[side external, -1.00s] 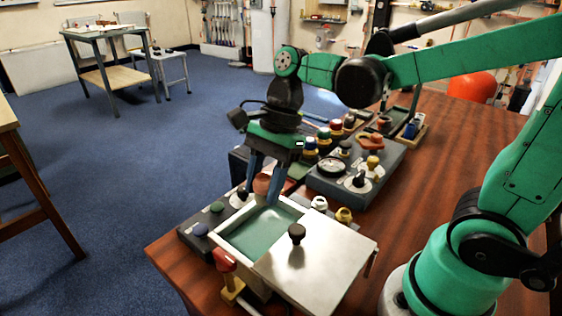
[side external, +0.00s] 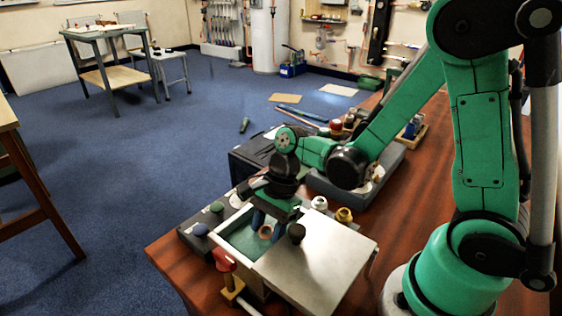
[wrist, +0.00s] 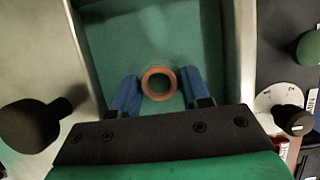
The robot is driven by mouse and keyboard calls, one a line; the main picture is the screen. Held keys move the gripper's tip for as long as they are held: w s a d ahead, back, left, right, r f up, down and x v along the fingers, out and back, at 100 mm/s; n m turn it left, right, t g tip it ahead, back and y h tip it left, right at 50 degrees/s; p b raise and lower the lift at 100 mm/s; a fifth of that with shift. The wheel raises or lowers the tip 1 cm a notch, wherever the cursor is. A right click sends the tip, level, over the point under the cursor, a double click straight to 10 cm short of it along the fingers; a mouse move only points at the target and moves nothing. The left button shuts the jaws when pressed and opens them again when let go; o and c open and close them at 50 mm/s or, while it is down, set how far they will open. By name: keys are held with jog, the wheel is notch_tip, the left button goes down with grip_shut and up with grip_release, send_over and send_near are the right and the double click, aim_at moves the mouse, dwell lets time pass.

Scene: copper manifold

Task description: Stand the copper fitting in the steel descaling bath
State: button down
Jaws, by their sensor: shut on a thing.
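The steel descaling bath (side external: 237,262) is a light-rimmed rectangular tank with greenish liquid, at the front of the bench. Its steel cover (side external: 325,262) with a black knob lies slid to the right, leaving the left part open. The copper fitting (side external: 265,231) is low inside the open part of the bath; the wrist view shows its round copper mouth (wrist: 159,83) end-on, so it looks upright. My gripper (wrist: 160,90) is shut on the fitting, one blue finger on each side. Whether the fitting's bottom touches the bath floor cannot be told.
A red-topped valve (side external: 223,260) stands at the bath's front left. White and yellow fittings (side external: 344,215) stand behind the cover. The black cover knob (wrist: 32,125) is close to my gripper.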

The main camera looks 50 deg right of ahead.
jog(key=shift+f, duration=0.15)
jog(key=c, duration=0.7)
grip_release()
jog(key=d+r+n+t+h, duration=0.4)
jog(key=r+n+t, duration=0.3)
jog(key=n, duration=1.1)
notch_tip(320, 180, up, 4)
jog(key=shift+s+d+r, duration=0.2)
jog(key=shift+s+d, duration=0.2)
jog(key=shift+d, duration=0.35)
